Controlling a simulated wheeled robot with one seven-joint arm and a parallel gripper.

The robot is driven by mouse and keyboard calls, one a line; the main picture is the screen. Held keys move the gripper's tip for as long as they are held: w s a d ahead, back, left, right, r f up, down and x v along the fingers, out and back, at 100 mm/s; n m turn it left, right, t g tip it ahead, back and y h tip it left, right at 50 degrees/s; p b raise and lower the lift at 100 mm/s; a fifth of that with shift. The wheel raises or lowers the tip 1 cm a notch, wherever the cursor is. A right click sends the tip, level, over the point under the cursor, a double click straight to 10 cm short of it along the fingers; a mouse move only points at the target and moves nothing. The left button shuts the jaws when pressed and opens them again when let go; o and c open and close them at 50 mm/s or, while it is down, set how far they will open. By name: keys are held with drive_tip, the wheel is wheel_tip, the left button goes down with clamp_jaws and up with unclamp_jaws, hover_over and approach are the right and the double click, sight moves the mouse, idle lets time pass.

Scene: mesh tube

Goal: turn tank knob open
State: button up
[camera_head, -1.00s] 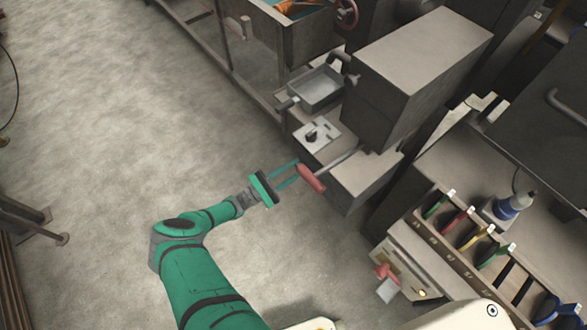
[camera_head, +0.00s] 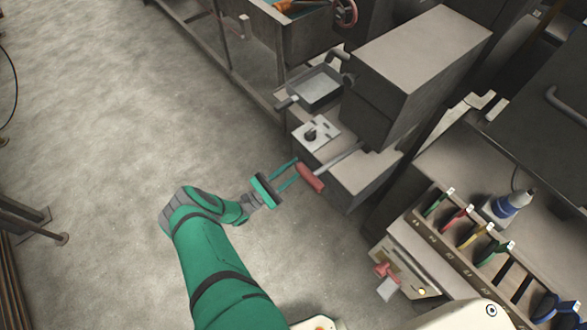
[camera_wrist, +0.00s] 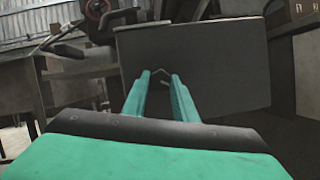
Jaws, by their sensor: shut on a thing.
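My gripper (camera_head: 296,168) is at the end of the green arm, with its two slim green fingers reaching the red handle (camera_head: 310,178) of a grey lever. It is shut on that red handle. In the wrist view the fingers (camera_wrist: 160,76) point at a dark box, and the red handle cannot be made out there. A red handwheel knob (camera_head: 345,11) is on the tank (camera_head: 284,40) at the top of the head view, well apart from my gripper. The wheel shows dimly in the wrist view (camera_wrist: 97,10).
A grey box machine (camera_head: 425,50) stands on a cabinet beside the lever. A metal tray (camera_head: 318,88) and a plate with a black knob (camera_head: 316,134) are close behind the handle. A bench with colored tools (camera_head: 470,215) is at right.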

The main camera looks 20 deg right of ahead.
drive_tip(key=o, duration=1)
drive_tip(key=shift+s, duration=0.1)
drive_tip(key=shift+o, duration=0.2)
drive_tip(key=shift+r, duration=0.1)
drive_tip(key=r, duration=0.3)
drive_tip(key=shift+a+r, duration=0.2)
drive_tip(key=shift+r, duration=0.1)
drive_tip(key=s+a+r, duration=0.3)
drive_tip(key=s+r, duration=0.6)
drive_tip(key=s, duration=0.4)
drive_tip(key=shift+s+a, duration=0.15)
drive_tip(key=shift+a, duration=0.1)
drive_tip(key=shift+r, duration=0.1)
